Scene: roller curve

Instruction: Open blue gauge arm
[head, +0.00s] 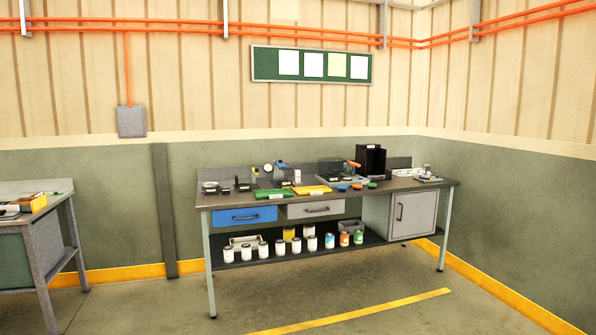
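A workbench (428,186) stands against the back wall, some distance from me. Toward the back of its top is a small round dial gauge (267,168). A small blue part (281,164) sits just right of the dial and looks like the blue gauge arm. It is too small from here to tell its exact position or how it joins the gauge. My gripper is not in view.
Green and yellow trays (311,190), a black box (371,160) and small parts crowd the benchtop. Below are a blue drawer (245,217), a grey cabinet (412,214) and a shelf of cans. Another bench (38,228) stands left. The floor in front is clear.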

